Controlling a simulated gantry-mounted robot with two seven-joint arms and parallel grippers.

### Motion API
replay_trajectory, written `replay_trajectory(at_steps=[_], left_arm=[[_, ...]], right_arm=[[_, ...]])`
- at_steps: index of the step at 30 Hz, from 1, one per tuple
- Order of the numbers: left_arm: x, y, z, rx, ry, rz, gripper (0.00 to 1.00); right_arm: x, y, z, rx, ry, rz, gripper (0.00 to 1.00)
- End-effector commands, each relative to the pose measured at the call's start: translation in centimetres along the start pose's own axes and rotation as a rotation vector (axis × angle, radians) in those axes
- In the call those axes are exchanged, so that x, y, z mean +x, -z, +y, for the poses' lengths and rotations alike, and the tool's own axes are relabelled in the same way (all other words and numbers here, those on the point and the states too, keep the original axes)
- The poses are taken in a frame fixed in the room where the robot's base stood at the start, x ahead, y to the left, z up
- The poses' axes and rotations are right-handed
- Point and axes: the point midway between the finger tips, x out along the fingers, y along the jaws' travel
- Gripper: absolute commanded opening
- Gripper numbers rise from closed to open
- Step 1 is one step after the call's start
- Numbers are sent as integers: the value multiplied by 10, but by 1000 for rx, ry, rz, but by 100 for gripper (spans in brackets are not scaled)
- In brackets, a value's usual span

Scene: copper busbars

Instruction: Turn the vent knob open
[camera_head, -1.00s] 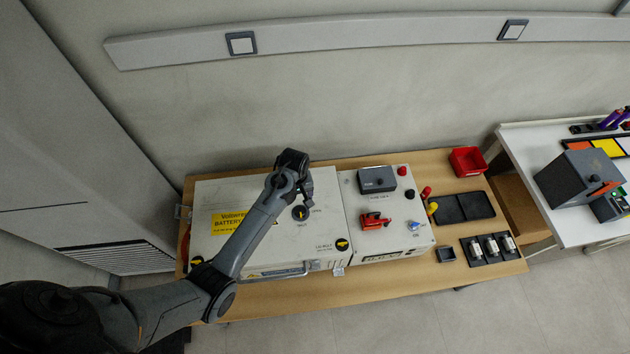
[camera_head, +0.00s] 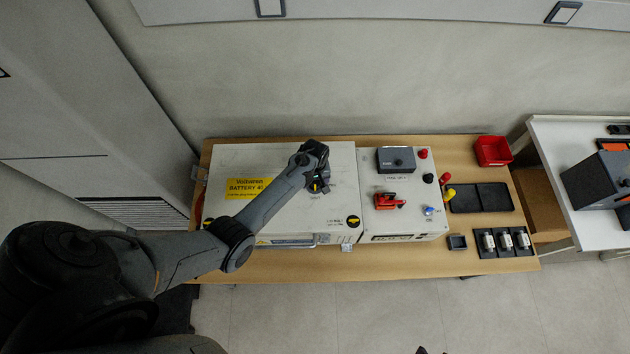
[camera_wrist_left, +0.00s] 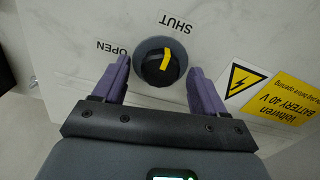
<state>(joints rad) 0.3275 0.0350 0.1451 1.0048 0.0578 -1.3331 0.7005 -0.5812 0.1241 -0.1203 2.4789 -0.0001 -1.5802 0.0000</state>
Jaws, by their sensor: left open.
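The vent knob (camera_wrist_left: 160,66) is a round black knob with a yellow pointer bar, set on the pale lid of the battery box (camera_head: 290,160). In the left wrist view the pointer is aimed towards the SHUT label (camera_wrist_left: 175,22); the OPEN label (camera_wrist_left: 111,47) lies to the left. My left gripper (camera_wrist_left: 158,72) is open and empty, its two purple fingers on either side of the knob in the picture, with gaps showing on both sides. In the head view the left gripper (camera_head: 319,181) is over the knob and partly hides it. My right gripper is not seen.
Another black-and-yellow knob (camera_head: 353,222) sits at the lid's front right. To the right are a panel with a grey switch box (camera_head: 396,160) and red handle (camera_head: 388,201), a red bin (camera_head: 493,151) and a black tray (camera_head: 481,198). The table front is clear.

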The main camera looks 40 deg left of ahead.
Motion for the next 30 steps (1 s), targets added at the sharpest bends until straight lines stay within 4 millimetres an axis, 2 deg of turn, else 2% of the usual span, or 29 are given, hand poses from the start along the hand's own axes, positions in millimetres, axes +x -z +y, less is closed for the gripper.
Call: replay_trajectory(at_steps=[10, 21, 30], left_arm=[[2, 0, 0, 0, 0, 0, 70], [2, 0, 0, 1, 0, 0, 16], [1, 0, 0, -39, 1, -2, 16]], right_arm=[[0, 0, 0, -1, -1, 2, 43], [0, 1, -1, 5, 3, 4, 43], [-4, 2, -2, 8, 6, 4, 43]])
